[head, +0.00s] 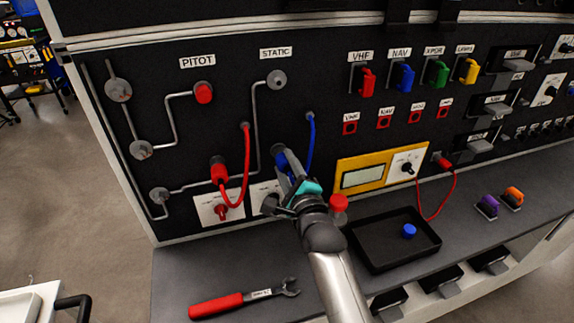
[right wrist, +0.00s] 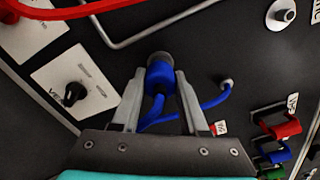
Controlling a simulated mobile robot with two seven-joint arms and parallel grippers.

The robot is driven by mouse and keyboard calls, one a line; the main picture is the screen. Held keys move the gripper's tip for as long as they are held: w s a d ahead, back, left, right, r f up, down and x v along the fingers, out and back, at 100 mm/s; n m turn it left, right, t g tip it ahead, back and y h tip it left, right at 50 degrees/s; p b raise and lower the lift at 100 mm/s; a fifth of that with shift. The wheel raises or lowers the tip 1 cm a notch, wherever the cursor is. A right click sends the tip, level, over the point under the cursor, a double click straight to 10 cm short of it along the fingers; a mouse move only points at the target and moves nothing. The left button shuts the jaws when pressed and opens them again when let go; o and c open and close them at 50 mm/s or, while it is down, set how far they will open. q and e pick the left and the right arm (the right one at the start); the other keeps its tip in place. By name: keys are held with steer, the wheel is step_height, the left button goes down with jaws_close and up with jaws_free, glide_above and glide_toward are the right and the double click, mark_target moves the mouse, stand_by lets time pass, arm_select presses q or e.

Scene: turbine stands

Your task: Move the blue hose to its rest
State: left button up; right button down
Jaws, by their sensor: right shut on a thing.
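The blue hose (head: 311,140) comes out of the black panel and curves down to its blue end connector (head: 281,160). My right gripper (head: 288,172) is at the panel, shut on that connector. In the right wrist view the fingers (right wrist: 157,100) stand on both sides of the blue connector (right wrist: 160,76), and the hose loops away to the right. A grey round fitting (right wrist: 157,57) shows just beyond the connector; I cannot tell whether the two are joined. The bare metal STATIC port (head: 276,79) is higher on the panel. My left gripper is not in view.
A red hose (head: 245,165) with a red connector (head: 219,172) hangs to the left. The shelf bears a red-handled wrench (head: 240,298) and a black tray (head: 372,262) with a blue cap (head: 409,230). A yellow-framed meter (head: 363,179) is to the right.

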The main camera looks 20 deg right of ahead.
steer(key=shift+w+r, duration=0.15)
steer(key=shift+r, duration=0.15)
steer(key=c, duration=0.9)
jaws_free()
steer(key=shift+o, duration=0.9)
steer(key=shift+w+f, duration=0.15)
steer(key=shift+w, duration=0.1)
steer(key=shift+o, duration=0.7)
steer(key=shift+w+f, duration=0.1)
steer(key=shift+w, duration=0.1)
steer(key=shift+o, duration=1.1)
steer(key=shift+s, duration=0.2)
steer(key=shift+o, duration=0.8)
steer(key=shift+f, duration=0.1)
steer(key=shift+s, duration=0.1)
